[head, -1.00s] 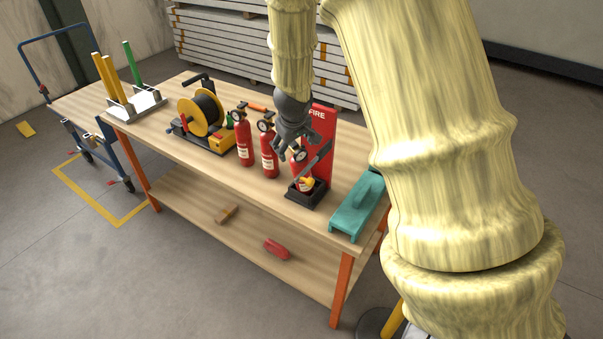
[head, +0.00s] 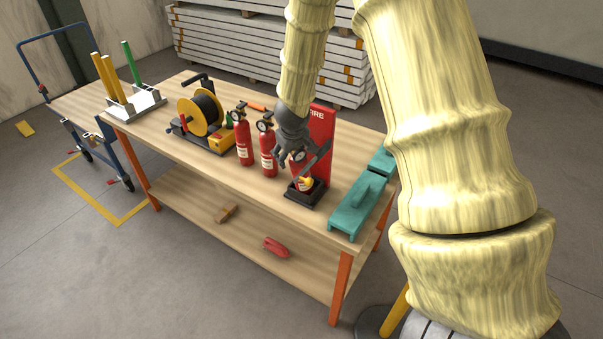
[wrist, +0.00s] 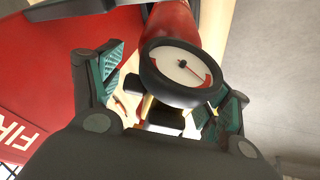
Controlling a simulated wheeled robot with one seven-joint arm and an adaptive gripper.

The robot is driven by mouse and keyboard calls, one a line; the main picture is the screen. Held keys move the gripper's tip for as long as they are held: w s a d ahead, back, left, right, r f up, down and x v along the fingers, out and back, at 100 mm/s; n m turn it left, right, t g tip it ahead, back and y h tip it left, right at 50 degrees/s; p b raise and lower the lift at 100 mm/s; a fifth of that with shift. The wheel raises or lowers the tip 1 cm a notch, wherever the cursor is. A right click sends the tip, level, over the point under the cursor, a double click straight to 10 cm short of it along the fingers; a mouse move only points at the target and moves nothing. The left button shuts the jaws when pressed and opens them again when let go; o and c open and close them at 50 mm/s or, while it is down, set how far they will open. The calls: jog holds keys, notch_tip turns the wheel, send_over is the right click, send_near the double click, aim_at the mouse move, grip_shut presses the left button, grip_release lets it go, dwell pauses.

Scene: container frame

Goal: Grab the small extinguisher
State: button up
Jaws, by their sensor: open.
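A red extinguisher with a round white gauge stands in a black holder (head: 303,196) before a red FIRE panel (head: 322,128). Its red body (wrist: 174,24) and gauge (wrist: 181,69) show in the wrist view. In the head view my gripper mostly hides it. My gripper (head: 290,158) is over its top and open; in the wrist view the fingers (wrist: 164,96) are on either side of the gauge, and I cannot tell whether they touch. Two other red extinguishers, one at the left (head: 243,142) and one nearer (head: 267,153), stand upright left of the holder.
A yellow cable reel (head: 202,115) and a rack of coloured rods (head: 140,104) stand farther left on the wooden table (head: 178,156). A teal tool (head: 353,212) lies right of the holder. A red item (head: 276,247) lies on the lower shelf. Bare tabletop runs along the front edge.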

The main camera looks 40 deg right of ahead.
jog(key=shift+c, duration=0.3)
grip_shut()
jog(key=shift+r, duration=0.1)
jog(key=shift+r, duration=0.1)
